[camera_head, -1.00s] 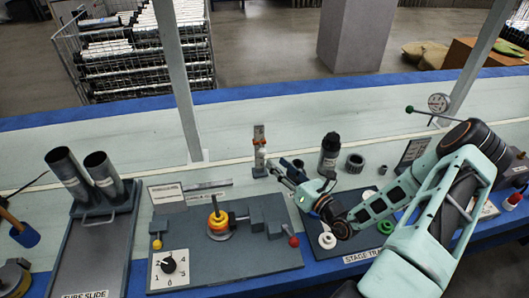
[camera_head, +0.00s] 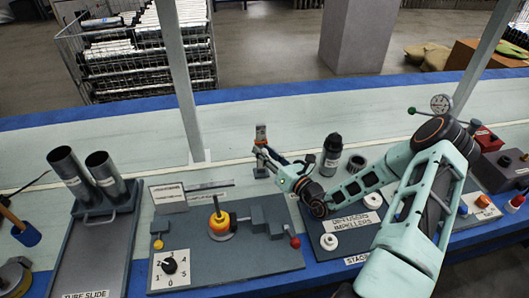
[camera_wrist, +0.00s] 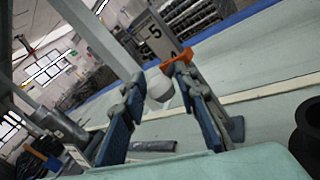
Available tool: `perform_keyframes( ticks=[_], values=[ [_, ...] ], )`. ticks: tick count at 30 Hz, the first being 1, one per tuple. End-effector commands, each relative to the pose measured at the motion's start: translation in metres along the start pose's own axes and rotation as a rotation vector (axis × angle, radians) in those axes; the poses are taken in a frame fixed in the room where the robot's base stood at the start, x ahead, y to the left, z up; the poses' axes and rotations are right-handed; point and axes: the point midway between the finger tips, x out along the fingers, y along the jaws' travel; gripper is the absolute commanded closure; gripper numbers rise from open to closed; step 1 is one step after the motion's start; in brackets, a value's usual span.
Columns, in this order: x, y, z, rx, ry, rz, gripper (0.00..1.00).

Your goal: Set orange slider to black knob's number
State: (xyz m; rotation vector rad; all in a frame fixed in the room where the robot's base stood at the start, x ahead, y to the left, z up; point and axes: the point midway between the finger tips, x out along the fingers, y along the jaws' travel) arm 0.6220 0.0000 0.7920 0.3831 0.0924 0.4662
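The orange slider (camera_head: 261,142) is on a small upright post at the back of the table. In the wrist view, an orange piece (camera_wrist: 177,60) shows beside the right fingertip, below a plate marked 5 (camera_wrist: 155,32). The slider's exact setting is unclear. My gripper (camera_head: 260,155) is at the post; in the wrist view its blue-padded fingers (camera_wrist: 158,85) are apart, with a pale rounded piece between or beyond them. I cannot tell if they touch the slider. The black knob (camera_head: 169,265) sits on a white numbered dial at front left; its pointer is too small to read.
A grey board with an orange ring stack (camera_head: 220,226) and stepped blocks stands in front of the post. Two dark tubes (camera_head: 104,172) stand at left. The pale table behind the post is clear.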

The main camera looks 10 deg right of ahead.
Motion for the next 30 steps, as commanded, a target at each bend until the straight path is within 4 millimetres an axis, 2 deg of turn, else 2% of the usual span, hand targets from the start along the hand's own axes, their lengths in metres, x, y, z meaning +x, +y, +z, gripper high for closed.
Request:
perform_keyframes(
  ticks=[1, 6, 16, 20, 27, 30],
  values=[
    [0.0, 0.0, 0.0, 0.0, 0.0, 0.001, 0.8],
    [0.0, 0.001, 0.0, 0.0, 0.0, 0.002, 0.99],
    [0.0, 0.001, -0.004, 0.0, 0.001, 0.005, 1.0],
    [0.0, -0.006, -0.022, 0.0, 0.002, 0.006, 1.0],
    [0.001, -0.025, -0.069, 0.0, 0.003, 0.007, 1.0],
    [0.0, -0.027, -0.077, 0.0, 0.003, 0.008, 1.0]
  ],
)
